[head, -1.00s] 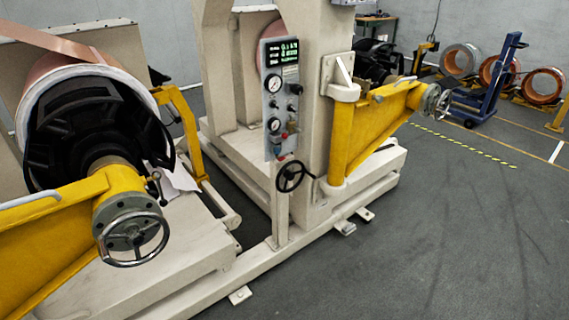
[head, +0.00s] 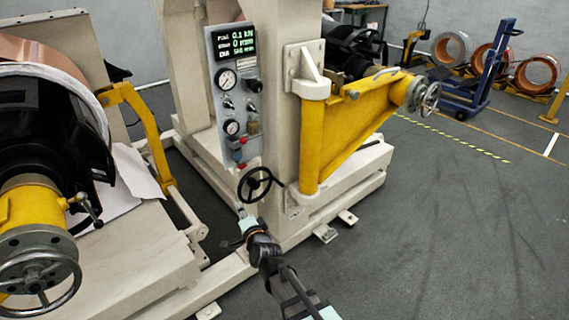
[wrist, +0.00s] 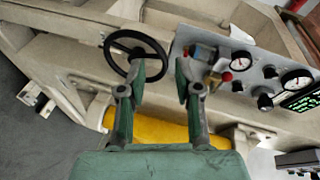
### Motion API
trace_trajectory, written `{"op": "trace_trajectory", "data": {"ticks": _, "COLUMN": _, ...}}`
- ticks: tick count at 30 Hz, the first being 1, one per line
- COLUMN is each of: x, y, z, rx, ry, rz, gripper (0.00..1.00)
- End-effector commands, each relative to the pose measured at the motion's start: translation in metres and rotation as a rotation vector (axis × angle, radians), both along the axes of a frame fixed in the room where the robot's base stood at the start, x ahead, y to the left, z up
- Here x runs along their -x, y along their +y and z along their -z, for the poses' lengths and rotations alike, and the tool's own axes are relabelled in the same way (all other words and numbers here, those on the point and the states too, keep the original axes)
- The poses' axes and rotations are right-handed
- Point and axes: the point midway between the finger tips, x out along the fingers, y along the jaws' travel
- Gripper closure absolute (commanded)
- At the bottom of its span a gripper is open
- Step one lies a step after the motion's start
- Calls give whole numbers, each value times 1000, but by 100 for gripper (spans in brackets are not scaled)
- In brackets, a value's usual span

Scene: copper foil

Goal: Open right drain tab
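The drain tab is too small to tell apart for certain. The control panel (head: 212,112) on the machine's post carries small red and blue fittings (head: 238,152) near its lower end. They also show in the wrist view (wrist: 205,55), beyond the right finger, with a red knob (wrist: 227,77) beside them. My gripper (head: 243,214) is below the panel and the black handwheel in the head view. In the wrist view my gripper (wrist: 161,74) has its two fingers spread with nothing between them, and its left finger overlaps the handwheel.
The black handwheel (head: 243,185) sticks out just below the panel. A yellow swing arm (head: 345,125) stands right of the post. Another yellow arm with a metal handwheel (head: 68,272) is at lower left. Open floor (head: 450,230) lies to the right.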

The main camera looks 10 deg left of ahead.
Motion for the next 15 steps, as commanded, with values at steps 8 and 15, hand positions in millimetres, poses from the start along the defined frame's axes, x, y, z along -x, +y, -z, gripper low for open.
{"op": "trace_trajectory", "data": {"ticks": 8, "x": -20, "y": -19, "z": -38, "rx": -304, "ry": -28, "rz": 143, "gripper": 67}}
{"op": "trace_trajectory", "data": {"ticks": 15, "x": -33, "y": -11, "z": -38, "rx": -315, "ry": -19, "rz": 143, "gripper": 67}}
